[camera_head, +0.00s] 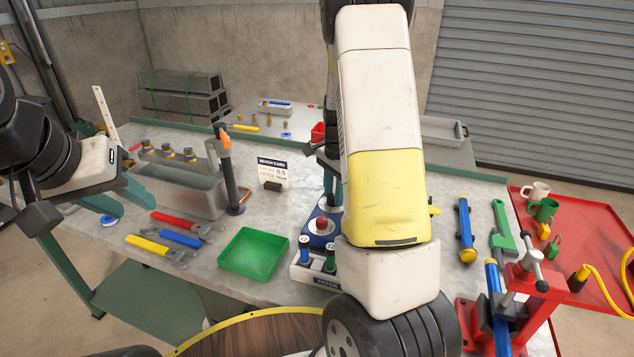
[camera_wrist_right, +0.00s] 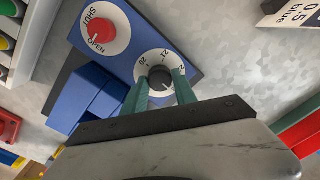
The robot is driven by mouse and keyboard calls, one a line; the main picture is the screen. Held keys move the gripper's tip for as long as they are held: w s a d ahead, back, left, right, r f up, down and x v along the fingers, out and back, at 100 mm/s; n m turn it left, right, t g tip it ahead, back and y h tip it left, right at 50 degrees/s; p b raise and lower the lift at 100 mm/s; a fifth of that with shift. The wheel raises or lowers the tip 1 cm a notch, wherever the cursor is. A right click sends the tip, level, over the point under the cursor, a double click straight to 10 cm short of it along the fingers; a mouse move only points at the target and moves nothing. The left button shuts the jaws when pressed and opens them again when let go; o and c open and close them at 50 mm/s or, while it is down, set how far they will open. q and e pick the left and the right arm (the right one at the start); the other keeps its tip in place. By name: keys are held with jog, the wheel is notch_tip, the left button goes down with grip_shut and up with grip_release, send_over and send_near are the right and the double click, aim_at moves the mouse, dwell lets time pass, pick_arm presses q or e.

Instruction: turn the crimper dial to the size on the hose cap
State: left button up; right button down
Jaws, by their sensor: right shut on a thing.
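The blue crimper (camera_wrist_right: 120,18) shows in the right wrist view. My right gripper (camera_wrist_right: 161,78) is shut on the dial, one teal finger on each side. Its pointer setting is unclear. In the head view my right arm hides much of the crimper (camera_head: 321,224). My left gripper (camera_head: 136,208) is open and empty over the bench's left side. I cannot make out a hose cap's size.
A bench card (camera_head: 272,171) reads 0.5 and blue. A blue hose (camera_head: 493,275) is at the red vise (camera_head: 527,275) on the right.

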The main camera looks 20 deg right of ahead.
jog(key=shift+w, duration=0.1)
jog(key=c, duration=1)
grip_release()
jog(key=shift+s+r, duration=0.2)
jog(key=shift+r, duration=3.7)
jog(key=shift+s+a+r, duration=0.1)
jog(key=shift+s+r, duration=0.05)
jog(key=shift+r, duration=0.2)
jog(key=s+a+r+n+t, duration=0.2)
jog(key=s+a+r+n, duration=0.2)
jog(key=s, duration=0.3)
jog(key=s+a+r+n+t+y, duration=0.1)
jog(key=s+a+r+n+t, duration=0.1)
jog(key=s+a+r+n, duration=0.2)
jog(key=s+a+r+n+t+y, duration=0.1)
jog(key=s+a+r+n, duration=0.3)
jog(key=s+r+n, duration=0.3)
jog(key=s, duration=0.4)
jog(key=shift+s+a+t, duration=0.2)
jog(key=shift+a+t, duration=0.1)
jog(key=shift+t, duration=0.1)
